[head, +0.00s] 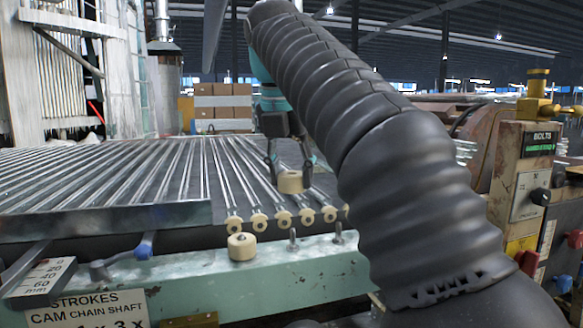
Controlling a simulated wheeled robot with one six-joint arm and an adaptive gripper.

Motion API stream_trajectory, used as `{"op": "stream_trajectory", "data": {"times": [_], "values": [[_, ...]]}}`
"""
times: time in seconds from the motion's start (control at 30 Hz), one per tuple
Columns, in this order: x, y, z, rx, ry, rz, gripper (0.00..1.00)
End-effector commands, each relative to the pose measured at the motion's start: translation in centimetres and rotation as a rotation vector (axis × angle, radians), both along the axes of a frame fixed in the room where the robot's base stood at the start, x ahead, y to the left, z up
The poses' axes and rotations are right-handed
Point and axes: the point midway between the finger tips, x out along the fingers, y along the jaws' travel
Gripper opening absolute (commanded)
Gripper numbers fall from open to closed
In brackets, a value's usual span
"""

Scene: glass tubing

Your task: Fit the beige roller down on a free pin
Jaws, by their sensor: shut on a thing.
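My gripper (290,172) hangs down past the black sleeved arm and is shut on a beige roller (290,183). The roller is a short upright cylinder with a hole in its top. It appears above the glass tube ends, apart from the pins in the picture. Two bare upright metal pins stand on the pale green rail: one pin (292,239) below the held roller and another pin (338,232) to its right. A second beige roller (242,247) stands upright on the rail to the left. Whether a pin is inside it is hard to tell.
A blue-tipped lever (143,248) and a scale plate (40,280) are at the left. A control box (530,180) stands right.

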Motion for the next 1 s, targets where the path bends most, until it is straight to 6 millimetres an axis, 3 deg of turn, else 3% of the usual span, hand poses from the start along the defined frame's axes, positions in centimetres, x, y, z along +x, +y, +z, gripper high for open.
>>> {"op": "stream_trajectory", "data": {"times": [0.37,1.0], "values": [[0.1,-0.2,-0.5,-0.001,-0.003,-0.004,0.13],[0.1,-0.2,-5.3,-0.001,-0.004,-0.004,0.13]]}}
